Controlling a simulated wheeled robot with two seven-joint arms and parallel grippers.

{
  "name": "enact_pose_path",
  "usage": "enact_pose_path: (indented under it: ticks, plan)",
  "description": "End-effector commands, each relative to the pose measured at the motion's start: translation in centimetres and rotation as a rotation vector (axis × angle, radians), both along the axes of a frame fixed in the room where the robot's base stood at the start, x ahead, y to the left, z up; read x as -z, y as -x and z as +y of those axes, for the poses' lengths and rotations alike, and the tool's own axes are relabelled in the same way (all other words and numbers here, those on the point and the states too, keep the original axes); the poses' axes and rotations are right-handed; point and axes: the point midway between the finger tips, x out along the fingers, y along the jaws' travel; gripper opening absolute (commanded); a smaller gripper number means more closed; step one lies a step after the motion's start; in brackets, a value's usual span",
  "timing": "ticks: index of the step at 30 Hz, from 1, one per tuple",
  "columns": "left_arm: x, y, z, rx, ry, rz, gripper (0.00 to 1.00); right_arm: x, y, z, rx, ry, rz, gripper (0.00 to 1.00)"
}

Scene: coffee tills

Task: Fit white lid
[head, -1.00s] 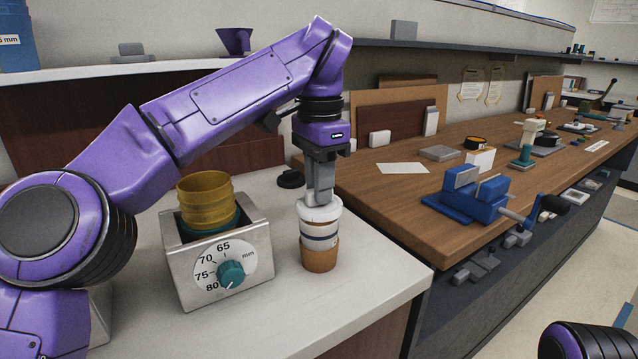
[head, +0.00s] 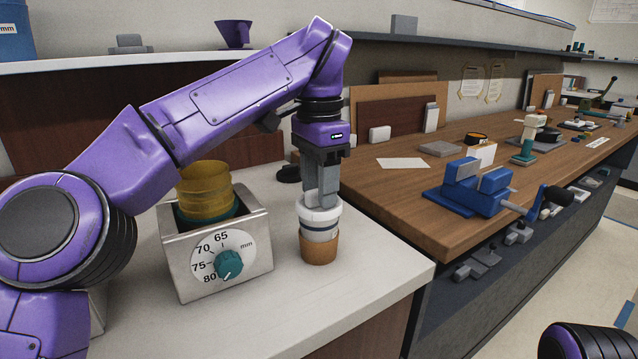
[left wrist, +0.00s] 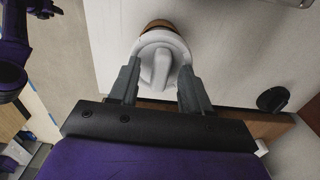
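The white lid (head: 319,214) sits on top of a cup (head: 319,234) with a brown sleeve (head: 318,250), upright on the pale counter. The lid looks about level; whether its rim is fully pressed down I cannot tell. My left gripper (head: 320,200) points down right over the lid. In the left wrist view, its fingers (left wrist: 160,75) stand apart on either side of the lid's raised ridge (left wrist: 158,68), with gaps between. The brown sleeve shows past the lid there (left wrist: 159,25). My right gripper is out of view.
A metal box with a teal dial (head: 229,265) and yellow rings (head: 206,190) stands left of the cup. A dark round object (head: 288,174) lies behind the cup. The wooden bench (head: 400,220) with a blue vise (head: 475,190) is at right. The counter's front is clear.

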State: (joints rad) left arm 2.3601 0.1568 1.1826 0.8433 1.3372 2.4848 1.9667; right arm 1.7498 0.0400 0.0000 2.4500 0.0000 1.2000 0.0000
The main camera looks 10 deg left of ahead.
Motion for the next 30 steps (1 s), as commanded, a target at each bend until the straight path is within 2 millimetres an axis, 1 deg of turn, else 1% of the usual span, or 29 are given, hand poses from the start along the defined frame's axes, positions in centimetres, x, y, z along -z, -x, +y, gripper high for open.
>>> enact_pose_path:
  ticks: [3,4,5,6,13,15,17,30]
  plan:
    - [0.0,0.0,0.0,0.000,0.000,0.000,0.48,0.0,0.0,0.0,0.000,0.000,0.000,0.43]
    - [0.0,0.0,0.0,0.000,0.000,0.000,0.51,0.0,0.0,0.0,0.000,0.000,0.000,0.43]
    - [0.0,0.0,0.0,0.000,0.000,0.000,0.61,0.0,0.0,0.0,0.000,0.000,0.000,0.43]
    - [0.0,0.0,0.0,0.000,0.000,0.000,0.65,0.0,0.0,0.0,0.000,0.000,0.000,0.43]
    - [0.0,0.0,0.0,0.000,0.000,0.000,0.65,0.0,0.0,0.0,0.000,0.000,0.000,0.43]
    - [-0.3,0.0,0.0,0.000,0.000,0.000,0.65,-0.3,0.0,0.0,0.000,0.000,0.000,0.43]
    - [-0.8,0.0,0.0,0.000,0.000,0.000,0.65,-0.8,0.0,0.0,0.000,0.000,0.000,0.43]
    - [-6.2,0.0,0.0,0.000,-0.001,-0.001,0.65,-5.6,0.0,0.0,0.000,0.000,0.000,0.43]
